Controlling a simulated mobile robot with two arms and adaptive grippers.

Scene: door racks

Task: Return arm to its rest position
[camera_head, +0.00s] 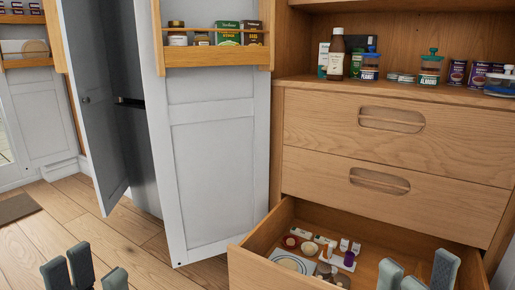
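My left gripper (92,272) shows at the bottom left edge, with its dark grey fingers apart and nothing seen between them. It is over the wooden floor. My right gripper (424,272) shows at the bottom right, in front of the right part of the open drawer. Its fingers also stand apart, with nothing seen between them. Both arms are below the picture, so their pose is hidden.
The bottom wooden drawer (247,262) is pulled open, with several small items inside. Two shut drawers (398,128) are above it. White cabinet doors (215,170) stand open, one with a wooden rack (215,57) of jars. Free floor (70,200) lies at left.

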